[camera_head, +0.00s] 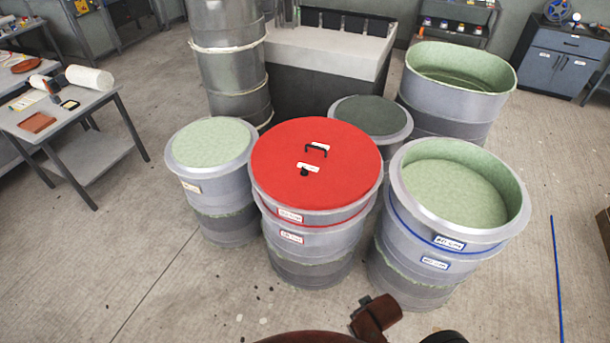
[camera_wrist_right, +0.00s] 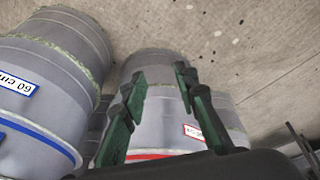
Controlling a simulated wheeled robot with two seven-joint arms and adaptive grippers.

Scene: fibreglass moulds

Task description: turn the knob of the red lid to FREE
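The red lid (camera_head: 275,165) lies on a grey drum (camera_head: 318,243) in the middle of the head view. It has a black handle and, in front of it, a small black knob (camera_head: 304,172) beside a white label (camera_head: 308,167); the label's writing is too small to read. In the right wrist view my right gripper (camera_wrist_right: 158,82) is open, its green fingers apart with nothing between them. Behind them is the side of the drum with the red stripe (camera_wrist_right: 158,150); the lid's top and the knob are out of that view. My left gripper is not in view.
A blue-striped drum (camera_head: 405,235) stands close on the right, a pale-topped drum (camera_head: 232,195) on the left, and a dark-topped drum (camera_head: 400,118) behind. A side table (camera_head: 70,115) is at left. The floor in front is clear.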

